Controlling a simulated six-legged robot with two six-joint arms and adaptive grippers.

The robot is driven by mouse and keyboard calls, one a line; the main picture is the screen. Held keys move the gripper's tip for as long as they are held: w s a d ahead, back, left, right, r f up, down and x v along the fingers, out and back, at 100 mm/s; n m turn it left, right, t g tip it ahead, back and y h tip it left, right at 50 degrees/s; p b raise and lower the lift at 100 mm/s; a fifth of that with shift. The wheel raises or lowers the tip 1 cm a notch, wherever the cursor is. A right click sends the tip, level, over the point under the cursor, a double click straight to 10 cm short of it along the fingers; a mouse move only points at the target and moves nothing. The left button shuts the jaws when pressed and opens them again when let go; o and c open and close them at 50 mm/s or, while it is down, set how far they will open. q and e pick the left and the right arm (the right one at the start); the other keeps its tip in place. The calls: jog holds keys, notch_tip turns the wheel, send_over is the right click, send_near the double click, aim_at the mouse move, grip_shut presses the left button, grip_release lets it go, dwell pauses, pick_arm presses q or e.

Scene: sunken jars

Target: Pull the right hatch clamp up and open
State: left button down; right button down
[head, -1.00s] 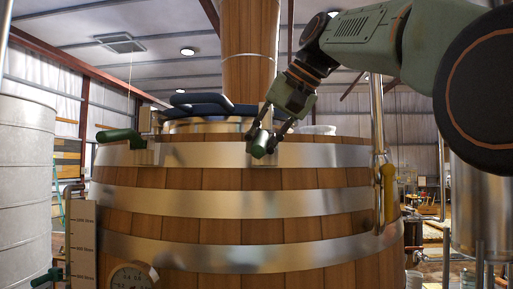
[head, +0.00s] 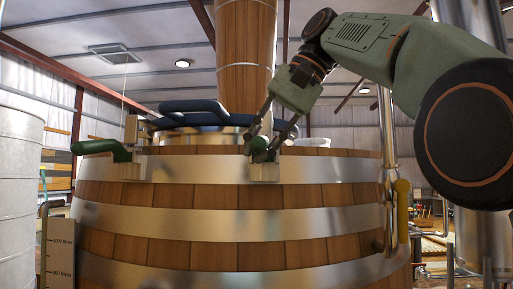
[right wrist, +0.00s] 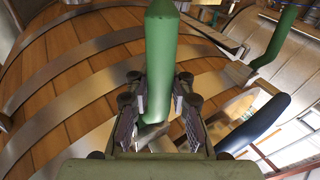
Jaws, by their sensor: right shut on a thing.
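The right hatch clamp's green handle (head: 259,143) is at the front top edge of the wooden vat, above a small pale block. My right gripper (head: 262,150) is shut around this handle, coming down from the upper right. In the right wrist view, the green handle (right wrist: 161,50) runs between the two dark fingers (right wrist: 158,112) and its bent lower end shows past them. The clamp's hinge is mostly hidden by the fingers in the head view. My left gripper is not in view.
The left clamp's green handle (head: 100,147) sticks out to the left on the vat rim. A dark blue padded handle (head: 195,106) lies over the hatch behind. A wooden column (head: 246,60) rises behind the hatch. A steel pipe with a yellow grip (head: 402,200) stands at the right.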

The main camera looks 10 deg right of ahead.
jog(key=shift+d+r, duration=0.15)
jog(key=shift+r, duration=0.45)
jog(key=c, duration=1.6)
grip_release()
jog(key=o, duration=0.5)
jog(key=shift+d+f, duration=0.15)
jog(key=shift+d, duration=0.1)
jog(key=shift+c, duration=0.2)
jog(key=shift+a+f, duration=0.1)
jog(key=shift+a, duration=0.25)
jog(key=shift+w, duration=0.1)
